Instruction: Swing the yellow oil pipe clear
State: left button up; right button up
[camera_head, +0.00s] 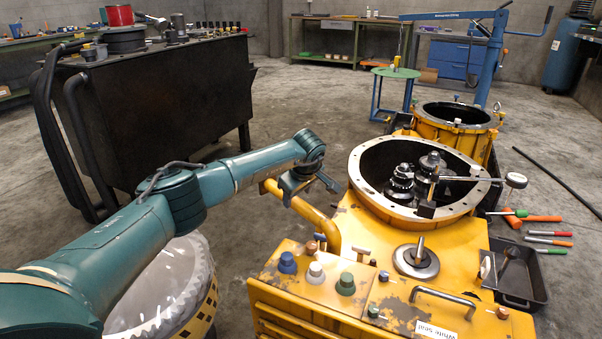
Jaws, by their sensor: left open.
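The yellow oil pipe (319,222) is a bent tube beside the left side of the yellow transmission housing (358,220). Its lower end comes down near the capped top face, and its upper part runs up and left to a free-looking end behind my forearm. My left gripper (311,190) is open at the upper stretch of the pipe and hides part of it. I cannot tell whether the fingers touch the pipe or straddle it. My right gripper is not in view.
The housing's round opening (367,185) holds dark gears, with a dial gauge (516,180) at its right. Blue, white and green caps (316,272) and a handle (443,297) stand in front. A black tray (520,280) and hand tools lie right. Open floor lies behind my arm.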

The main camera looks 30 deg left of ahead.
pick_arm(q)
jog(key=p+v, duration=0.2)
jog(key=v, duration=0.7)
jog(key=shift+r+p, duration=0.2)
jog(key=shift+p, duration=0.15)
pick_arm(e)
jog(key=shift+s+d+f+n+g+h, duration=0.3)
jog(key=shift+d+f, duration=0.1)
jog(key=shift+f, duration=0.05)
pick_arm(q)
jog(key=shift+s, duration=0.1)
